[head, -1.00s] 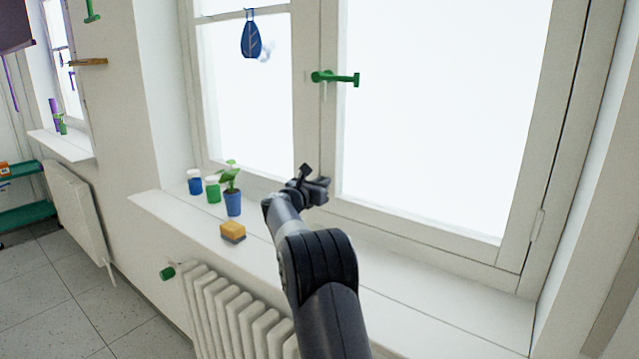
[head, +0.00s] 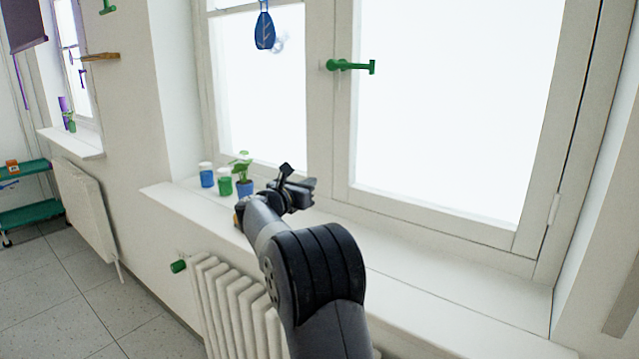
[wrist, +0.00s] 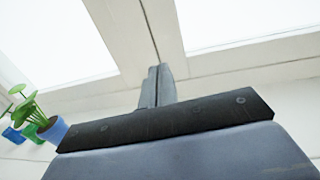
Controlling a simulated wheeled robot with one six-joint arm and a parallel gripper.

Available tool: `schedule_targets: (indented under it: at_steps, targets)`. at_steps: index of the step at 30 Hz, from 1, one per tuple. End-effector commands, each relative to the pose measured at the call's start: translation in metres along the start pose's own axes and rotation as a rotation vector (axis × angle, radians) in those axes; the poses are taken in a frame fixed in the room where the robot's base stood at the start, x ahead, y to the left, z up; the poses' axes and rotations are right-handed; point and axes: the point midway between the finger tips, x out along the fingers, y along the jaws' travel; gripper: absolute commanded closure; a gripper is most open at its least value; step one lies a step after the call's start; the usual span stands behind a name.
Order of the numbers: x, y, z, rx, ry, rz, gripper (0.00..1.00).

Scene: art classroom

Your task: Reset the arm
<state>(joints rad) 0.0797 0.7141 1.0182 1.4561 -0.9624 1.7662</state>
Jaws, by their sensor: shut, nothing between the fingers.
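My gripper (head: 298,184) is over the white windowsill, in front of the lower window frame in the head view. In the wrist view my gripper (wrist: 158,72) shows its two fingers closed together with nothing between them. The arm reaches up from the bottom of the head view and bends toward the window.
A plant in a blue pot (head: 244,187), a green jar (head: 225,186) and a blue jar (head: 207,178) stand on the windowsill (head: 440,275) left of my gripper. A radiator (head: 225,295) is below.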

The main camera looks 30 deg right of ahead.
Motion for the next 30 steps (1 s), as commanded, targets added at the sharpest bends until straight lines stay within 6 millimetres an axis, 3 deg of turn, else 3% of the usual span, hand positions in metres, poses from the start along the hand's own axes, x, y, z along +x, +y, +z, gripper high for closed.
schedule_targets:
  at_steps: [6,17,23,30]
  targets:
    - [-0.016,0.002,-0.001,0.0,0.001,0.0,1.0]
    - [-0.015,0.002,0.0,0.0,0.001,-0.001,1.0]
    - [0.005,-0.001,0.001,-0.001,0.001,-0.003,1.0]
    - [0.051,-0.006,0.001,-0.001,0.001,-0.004,1.0]
